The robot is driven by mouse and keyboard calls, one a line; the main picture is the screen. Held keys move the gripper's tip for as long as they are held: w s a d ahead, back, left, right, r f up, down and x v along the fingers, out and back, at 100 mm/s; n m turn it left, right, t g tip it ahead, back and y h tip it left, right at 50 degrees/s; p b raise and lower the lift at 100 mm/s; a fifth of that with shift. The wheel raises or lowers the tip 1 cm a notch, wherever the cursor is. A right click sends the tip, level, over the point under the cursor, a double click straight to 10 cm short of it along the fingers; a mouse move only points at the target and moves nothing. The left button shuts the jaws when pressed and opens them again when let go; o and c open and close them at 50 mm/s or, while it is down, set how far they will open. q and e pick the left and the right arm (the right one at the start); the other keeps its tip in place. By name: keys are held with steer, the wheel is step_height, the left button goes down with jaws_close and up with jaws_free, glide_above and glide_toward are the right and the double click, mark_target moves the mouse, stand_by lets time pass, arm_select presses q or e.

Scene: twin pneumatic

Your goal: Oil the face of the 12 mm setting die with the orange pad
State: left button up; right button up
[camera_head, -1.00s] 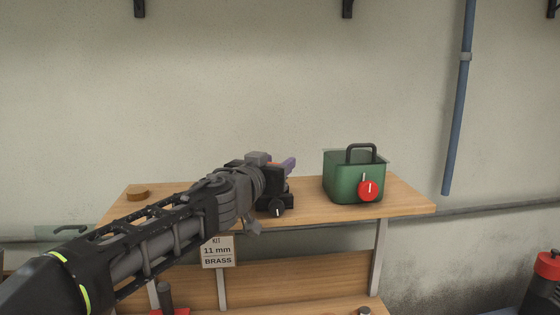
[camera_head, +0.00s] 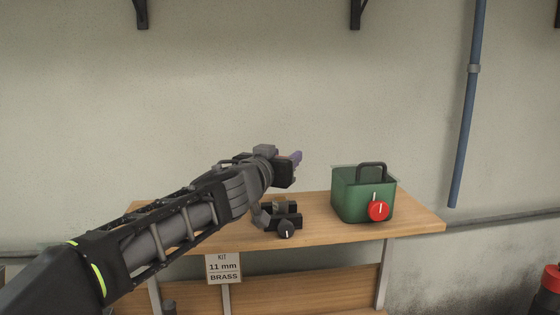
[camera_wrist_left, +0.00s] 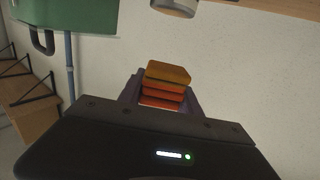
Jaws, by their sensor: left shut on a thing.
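My left gripper (camera_head: 296,160) is raised above the wooden bench, over a black device with a dial knob (camera_head: 284,220). In the left wrist view, my left gripper (camera_wrist_left: 165,94) is shut on the orange pad (camera_wrist_left: 168,83), a layered orange and yellow block between its purple fingers. The pad is hidden in the head view. The 12 mm setting die cannot be made out for certain. A pale grey cylinder (camera_wrist_left: 174,5) is partly cut off at the top of the wrist view; I cannot tell what it is. My right gripper is not in view.
A green box (camera_head: 358,196) with a black handle and red knob stands at the right of the bench (camera_head: 415,222). A sign reading "KIT 11 mm BRASS" (camera_head: 224,268) hangs at the bench's front. Bare bench top lies between the device and the box.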

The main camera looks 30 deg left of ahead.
arm_select(q)
step_height(320, 180, up, 4)
steer(key=shift+f+p, duration=0.2)
steer(key=shift+p, duration=1)
